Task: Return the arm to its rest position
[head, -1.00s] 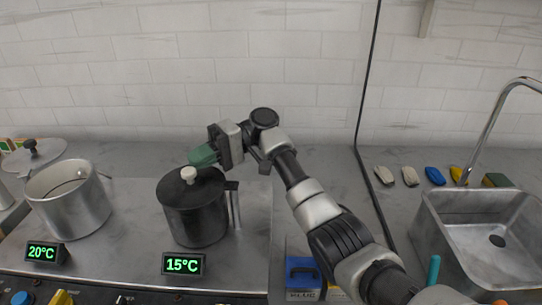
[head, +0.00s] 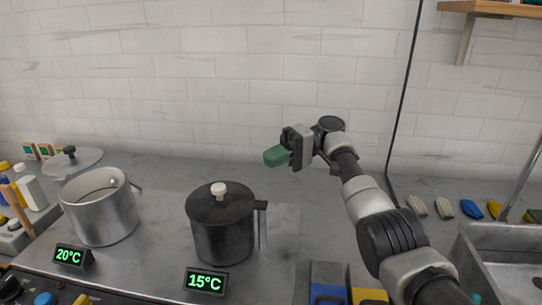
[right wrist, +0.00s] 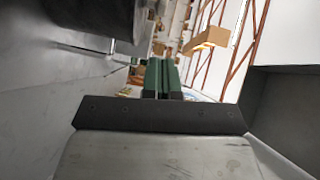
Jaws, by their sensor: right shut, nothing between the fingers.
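My right gripper (head: 276,156) is raised above the counter, to the right of and above the black pot (head: 223,235). Its green fingers point left in the head view. In the right wrist view the green fingers (right wrist: 161,74) are together with nothing between them. The right arm reaches in from the bottom right. My left gripper is not in view.
The black lidded pot stands by a 15°C display (head: 206,281). An open steel pot (head: 102,218) stands left, by a 20°C display (head: 72,257). Counter behind the black pot is clear.

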